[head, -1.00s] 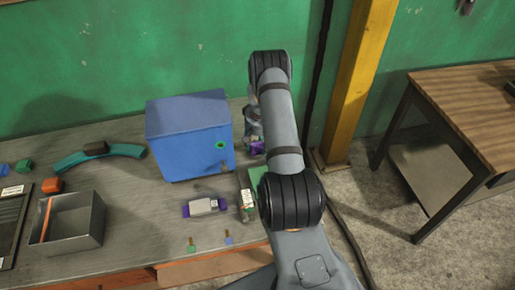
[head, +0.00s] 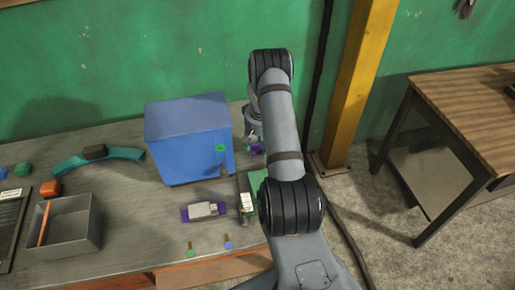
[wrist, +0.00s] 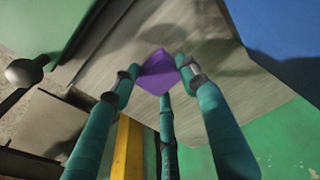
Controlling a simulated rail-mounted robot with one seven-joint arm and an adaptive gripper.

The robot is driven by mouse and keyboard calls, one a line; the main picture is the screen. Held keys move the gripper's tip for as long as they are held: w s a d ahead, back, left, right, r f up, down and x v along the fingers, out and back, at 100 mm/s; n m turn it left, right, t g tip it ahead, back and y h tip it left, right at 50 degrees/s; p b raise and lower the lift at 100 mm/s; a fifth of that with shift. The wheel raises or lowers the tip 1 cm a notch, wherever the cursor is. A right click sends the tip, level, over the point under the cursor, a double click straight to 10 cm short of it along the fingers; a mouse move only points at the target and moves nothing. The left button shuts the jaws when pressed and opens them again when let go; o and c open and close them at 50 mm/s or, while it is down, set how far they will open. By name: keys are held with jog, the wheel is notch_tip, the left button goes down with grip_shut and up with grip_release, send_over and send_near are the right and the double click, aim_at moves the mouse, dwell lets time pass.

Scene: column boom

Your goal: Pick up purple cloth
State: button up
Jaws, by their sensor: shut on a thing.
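The purple cloth (wrist: 158,72) is a small folded piece between the teal fingertips of my gripper (wrist: 160,76) in the wrist view. My gripper is shut on it, with fingers on both sides and one below. In the head view a little of the purple cloth (head: 257,147) shows right of the blue box, near the back of the bench. My gripper (head: 253,134) is mostly hidden there behind my arm and the box. I cannot tell whether the cloth still touches the bench.
The blue box (head: 188,140) stands close left of my gripper. A grey and purple item (head: 203,211), a green box with a white label (head: 246,200) and small tools lie in front. A grey metal tray (head: 72,238) and a teal curved piece (head: 97,160) are left. A yellow post (head: 357,85) stands right.

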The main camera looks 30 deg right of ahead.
jog(key=r+b, duration=0.1)
jog(key=s+r, duration=0.1)
jog(key=shift+s+r+b, duration=0.1)
jog(key=shift+r+b, duration=0.25)
jog(key=shift+b, duration=0.05)
jog(key=s+r+b, duration=0.3)
jog(key=s+r, duration=0.3)
jog(key=s, duration=0.4)
jog(key=shift+s+a+r+b, duration=0.2)
jog(key=shift+s+r+b, duration=0.1)
jog(key=shift+b, duration=0.1)
jog(key=o, duration=0.6)
jog(key=c, duration=0.5)
